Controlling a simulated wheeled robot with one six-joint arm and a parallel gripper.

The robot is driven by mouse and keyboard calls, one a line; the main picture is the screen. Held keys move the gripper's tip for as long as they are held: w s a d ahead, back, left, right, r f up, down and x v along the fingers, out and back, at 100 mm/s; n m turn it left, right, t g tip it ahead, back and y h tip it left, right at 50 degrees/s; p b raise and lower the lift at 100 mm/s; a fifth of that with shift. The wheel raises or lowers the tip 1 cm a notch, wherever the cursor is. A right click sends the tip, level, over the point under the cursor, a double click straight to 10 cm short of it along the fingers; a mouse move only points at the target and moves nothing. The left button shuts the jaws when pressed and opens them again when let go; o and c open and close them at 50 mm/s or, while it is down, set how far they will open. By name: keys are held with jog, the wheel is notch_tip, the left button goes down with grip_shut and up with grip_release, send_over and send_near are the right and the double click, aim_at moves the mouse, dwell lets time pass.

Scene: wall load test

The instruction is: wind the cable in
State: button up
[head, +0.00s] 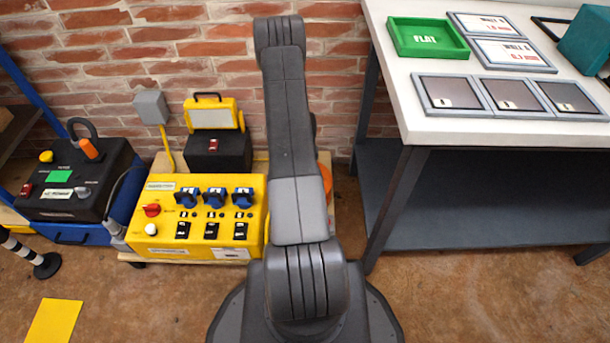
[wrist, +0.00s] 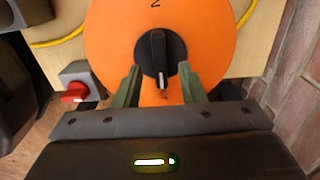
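An orange disc (wrist: 215,45) marked "2", which looks like the cable reel, fills the middle of the wrist view. A round black hub (wrist: 145,53) with a raised grey-tipped bar (wrist: 158,50) sits at its centre. My gripper (wrist: 159,67) is open, its two green fingers apart at the lower left and right edges of the hub, the bar between them. I cannot tell whether they touch it. Yellow cable (wrist: 60,38) lies on the board left of the disc. In the head view my arm hides most of the orange disc (head: 326,178) and my gripper.
A yellow control box (head: 170,215) with blue sockets stands left of my arm. A black box (head: 85,180) is further left. A white-topped table (head: 440,125) stands on the right. A grey box with a red switch (wrist: 76,92) sits left of my gripper. Brick wall is behind.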

jog(key=shift+f, duration=1.45)
jog(key=shift+c, duration=0.5)
grip_shut()
